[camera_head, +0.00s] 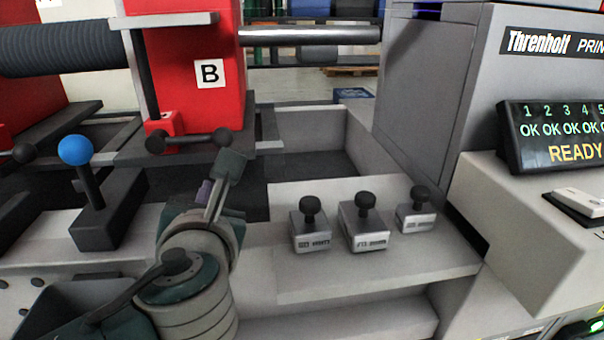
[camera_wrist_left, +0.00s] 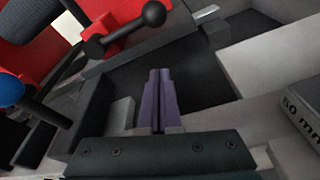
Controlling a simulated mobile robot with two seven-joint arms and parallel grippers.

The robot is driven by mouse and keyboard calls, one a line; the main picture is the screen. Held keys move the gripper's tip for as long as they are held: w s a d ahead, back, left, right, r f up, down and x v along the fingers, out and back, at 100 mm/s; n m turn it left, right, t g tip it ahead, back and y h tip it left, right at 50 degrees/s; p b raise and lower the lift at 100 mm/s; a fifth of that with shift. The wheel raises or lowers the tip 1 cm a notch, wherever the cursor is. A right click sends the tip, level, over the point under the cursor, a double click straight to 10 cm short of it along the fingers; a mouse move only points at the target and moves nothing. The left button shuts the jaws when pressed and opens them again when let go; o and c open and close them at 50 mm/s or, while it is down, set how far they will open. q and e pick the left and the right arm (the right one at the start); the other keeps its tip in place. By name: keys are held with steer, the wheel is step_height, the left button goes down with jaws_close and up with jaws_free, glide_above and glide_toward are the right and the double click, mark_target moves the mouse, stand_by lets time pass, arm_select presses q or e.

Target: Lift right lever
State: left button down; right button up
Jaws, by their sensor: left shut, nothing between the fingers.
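A black bar lever with round knobs at both ends (camera_head: 188,141) sits level at the foot of the red block marked B (camera_head: 200,70). In the left wrist view the lever (camera_wrist_left: 125,32) runs across the upper left. My left gripper (camera_head: 203,190) is in front of and below the lever, apart from it. Its purple fingers (camera_wrist_left: 160,74) are shut together with nothing between them, over a dark recess. My arm partly hides the fingers in the head view. My right gripper is not in view.
A blue-ball lever (camera_head: 75,151) stands left of my arm. Several black-knobbed weights (camera_head: 365,228) stand on the grey ledge (camera_head: 400,255) to the right. A display panel (camera_head: 555,138) reading READY is at the far right. A dark roller (camera_head: 65,50) is at upper left.

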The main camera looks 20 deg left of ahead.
mark_target(191, 140)
arm_select(q)
steer(key=shift+w+a+r+p, duration=0.15)
steer(key=shift+w+r+p, duration=0.25)
steer(key=shift+w+r, duration=0.4)
steer(key=shift+w+a+r+p, duration=0.15)
steer(key=shift+w+r+p, duration=0.2)
steer(key=shift+w+r, duration=0.45)
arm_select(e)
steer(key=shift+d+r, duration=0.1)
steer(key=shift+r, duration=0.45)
arm_select(q)
steer(key=shift+f, duration=0.1)
